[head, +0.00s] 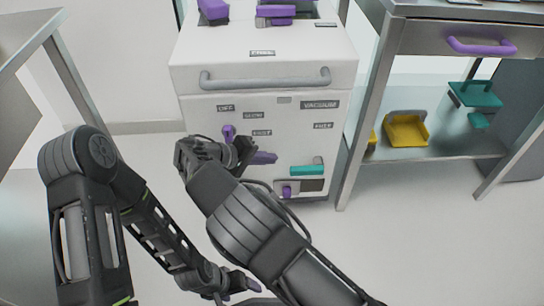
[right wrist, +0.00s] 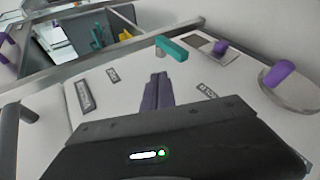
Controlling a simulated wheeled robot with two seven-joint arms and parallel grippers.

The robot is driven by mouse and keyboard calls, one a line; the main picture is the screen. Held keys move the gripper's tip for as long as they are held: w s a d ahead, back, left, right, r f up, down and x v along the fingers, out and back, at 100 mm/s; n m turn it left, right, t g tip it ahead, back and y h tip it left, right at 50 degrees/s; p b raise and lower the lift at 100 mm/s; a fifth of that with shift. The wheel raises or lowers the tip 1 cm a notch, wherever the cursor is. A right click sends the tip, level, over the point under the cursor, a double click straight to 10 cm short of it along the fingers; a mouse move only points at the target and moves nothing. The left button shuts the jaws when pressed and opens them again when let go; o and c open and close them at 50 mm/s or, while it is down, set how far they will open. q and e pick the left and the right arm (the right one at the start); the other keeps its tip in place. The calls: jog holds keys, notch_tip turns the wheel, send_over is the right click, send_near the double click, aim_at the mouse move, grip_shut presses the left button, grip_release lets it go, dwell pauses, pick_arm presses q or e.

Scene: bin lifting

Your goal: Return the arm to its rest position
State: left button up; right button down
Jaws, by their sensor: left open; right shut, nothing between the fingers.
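My right arm reaches up from the lower right in the head view. Its gripper (head: 264,158) is in front of the white cabinet's face, with its purple fingers shut and empty. The fingers also show in the right wrist view (right wrist: 156,92), closed together and pointing across the cabinet front. I cannot tell how far they are from that surface. My left arm bends down from the left. Its gripper (head: 240,288) is low at the bottom edge, open, with a purple fingertip showing and partly cut off.
The white cabinet (head: 225,75) has a grey bar handle (head: 265,78), a purple knob (head: 229,133) and a teal handle (head: 306,170). A metal table (head: 400,38) stands right, with a yellow bin (head: 406,131) on its lower shelf. Another metal table edge is left.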

dwell(0.3)
